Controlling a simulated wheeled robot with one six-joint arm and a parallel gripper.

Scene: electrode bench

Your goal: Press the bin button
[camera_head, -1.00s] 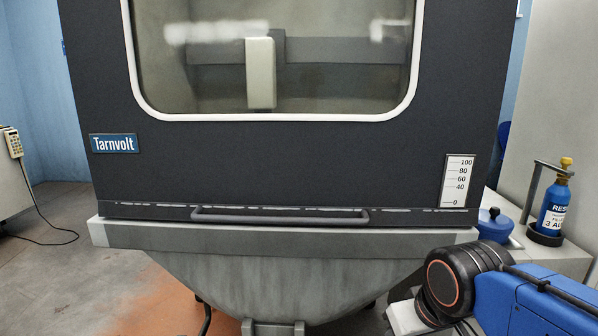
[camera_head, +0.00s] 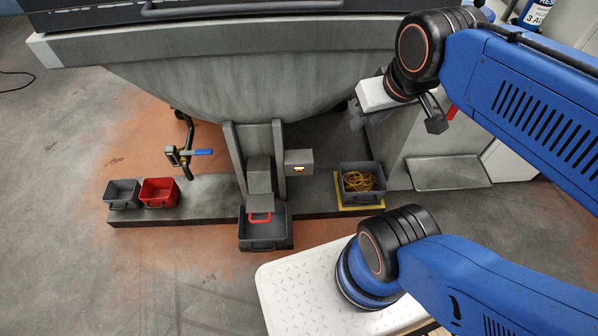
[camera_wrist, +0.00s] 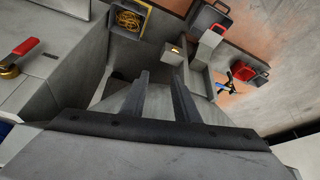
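A small grey box (camera_head: 299,163) with a yellow mark sits on the right side of the upright chute under the hopper. It may carry the bin button, but I cannot make out a button face. It also shows in the wrist view (camera_wrist: 173,52), ahead of my fingers. A dark grey bin (camera_head: 266,241) with a red handle stands under the chute. My gripper (camera_wrist: 160,76) is empty, its two dark fingers apart. In the head view my wrist is at the upper right, right of and above the box. The fingers are not touching the box.
A grey bin (camera_head: 123,194) and a red bin (camera_head: 159,192) stand left on the plinth, near a blue-handled valve (camera_head: 196,152). A bin of yellow cable (camera_head: 362,183) stands right. The grey hopper (camera_head: 230,90) hangs above. A cabinet (camera_head: 430,140) stands to the right.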

